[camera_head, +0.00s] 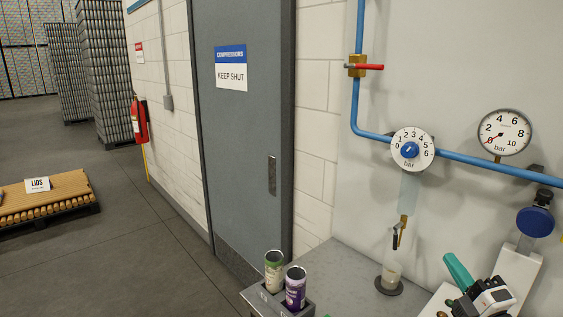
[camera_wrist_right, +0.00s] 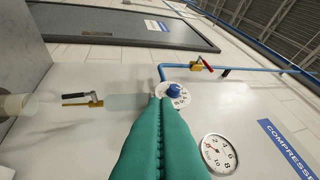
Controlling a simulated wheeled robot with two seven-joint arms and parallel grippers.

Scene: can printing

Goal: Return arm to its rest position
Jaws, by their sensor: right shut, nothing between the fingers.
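My right gripper (camera_head: 449,258) is at the lower right of the head view, with teal fingers pointing up and left. In the right wrist view its fingers (camera_wrist_right: 163,101) lie pressed together with nothing between them. Beyond the fingertips in that view is the white regulator dial with a blue knob (camera_wrist_right: 174,90). In the head view this dial (camera_head: 410,149) is on the blue pipe, well above the gripper and apart from it. My left gripper is not in view.
Two open cans, green (camera_head: 274,272) and purple (camera_head: 295,289), stand in a holder on the grey bench (camera_head: 345,262). A pressure gauge (camera_head: 504,132), a red-handled valve (camera_head: 370,67) and a drain bowl (camera_head: 389,284) are nearby. A grey door (camera_head: 240,130) stands left.

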